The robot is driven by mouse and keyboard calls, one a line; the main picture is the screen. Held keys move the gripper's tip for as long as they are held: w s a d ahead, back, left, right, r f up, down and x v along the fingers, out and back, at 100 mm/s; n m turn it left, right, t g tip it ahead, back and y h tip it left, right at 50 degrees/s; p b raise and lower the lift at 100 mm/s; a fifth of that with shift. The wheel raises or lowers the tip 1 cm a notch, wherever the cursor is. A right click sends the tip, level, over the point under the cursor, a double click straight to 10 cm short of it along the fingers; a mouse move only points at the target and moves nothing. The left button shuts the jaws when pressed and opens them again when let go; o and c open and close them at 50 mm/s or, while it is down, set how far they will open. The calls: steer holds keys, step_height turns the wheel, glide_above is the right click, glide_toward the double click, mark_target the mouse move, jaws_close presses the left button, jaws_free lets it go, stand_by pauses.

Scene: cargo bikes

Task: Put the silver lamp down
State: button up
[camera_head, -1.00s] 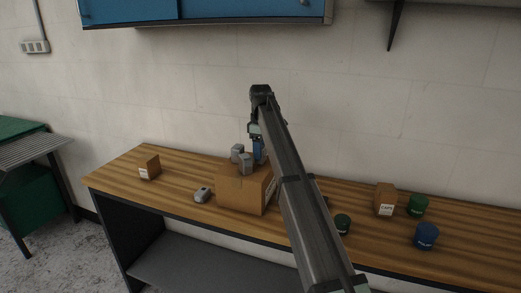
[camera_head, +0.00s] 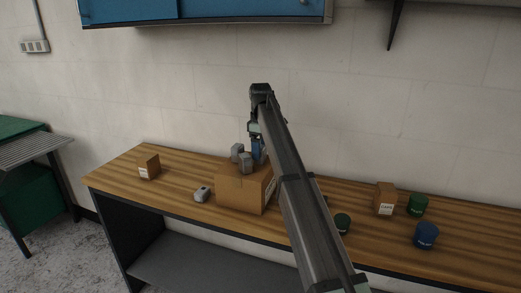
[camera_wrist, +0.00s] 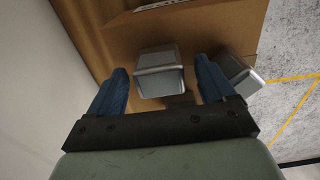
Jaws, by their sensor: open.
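Two silver lamps show at the cardboard box (camera_head: 240,194). In the wrist view one silver lamp (camera_wrist: 160,72) lies between the blue fingers of my gripper (camera_wrist: 161,88), with a gap on each side. A second silver lamp (camera_wrist: 238,74) is just outside the right finger. In the head view the two lamps show at the box's top, one nearer (camera_head: 245,162) and one farther back (camera_head: 237,152). My gripper (camera_head: 258,151) is open beside them, partly hidden by my arm. A third grey lamp-like piece (camera_head: 202,194) lies on the bench left of the box.
The wooden bench (camera_head: 175,190) also holds a small carton (camera_head: 149,167) at left. At right are a carton (camera_head: 385,198), green tubs (camera_head: 417,205) (camera_head: 342,223) and a blue tub (camera_head: 426,236). The wall is close behind; a blue cabinet (camera_head: 215,10) hangs above.

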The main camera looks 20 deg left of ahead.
step_height(320, 180, up, 12)
stand_by(0.5)
steer(key=shift+o, duration=0.4)
steer(key=shift+d+f, duration=0.1)
steer(key=shift+f, duration=0.05)
stand_by(1.6)
